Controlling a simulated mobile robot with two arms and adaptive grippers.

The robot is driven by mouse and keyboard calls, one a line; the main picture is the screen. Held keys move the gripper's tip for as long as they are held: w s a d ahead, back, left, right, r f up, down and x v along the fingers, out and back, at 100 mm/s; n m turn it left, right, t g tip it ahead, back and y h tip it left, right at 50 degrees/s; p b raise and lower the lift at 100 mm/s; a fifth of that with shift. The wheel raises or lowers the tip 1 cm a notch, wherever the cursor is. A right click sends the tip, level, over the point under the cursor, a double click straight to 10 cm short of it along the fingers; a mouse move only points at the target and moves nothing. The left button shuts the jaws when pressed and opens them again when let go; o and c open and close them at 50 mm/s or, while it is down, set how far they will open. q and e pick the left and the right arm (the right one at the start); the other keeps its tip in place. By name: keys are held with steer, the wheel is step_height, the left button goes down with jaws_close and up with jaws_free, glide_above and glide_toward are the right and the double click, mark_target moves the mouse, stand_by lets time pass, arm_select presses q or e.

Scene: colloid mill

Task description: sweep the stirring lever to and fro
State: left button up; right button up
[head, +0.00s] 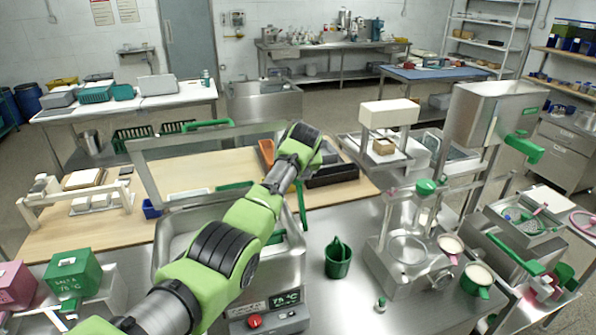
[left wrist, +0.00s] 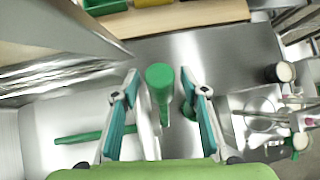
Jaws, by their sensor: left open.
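The stirring lever's upright green grip (left wrist: 160,80) stands between the two teal fingers of my left gripper (left wrist: 159,72) in the left wrist view. The fingers are spread, with a gap on each side of the grip. In the head view a green upright piece, seemingly this grip (head: 302,205), shows beside my green left arm. The arm hides most of the gripper there. The steel vat (head: 172,262) is below and left of the arm, partly covered by it. A green bar (left wrist: 90,135) shows inside the vat in the wrist view. My right gripper is not seen.
A green jug (head: 339,260) stands on the steel table right of the vat. Further right are the glass-and-steel mill (head: 405,250) and two cups of pale contents. Green and pink boxes (head: 74,272) stand at the left.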

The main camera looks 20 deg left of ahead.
arm_select(q)
steer(key=v, duration=1.1)
steer(key=shift+s, duration=0.15)
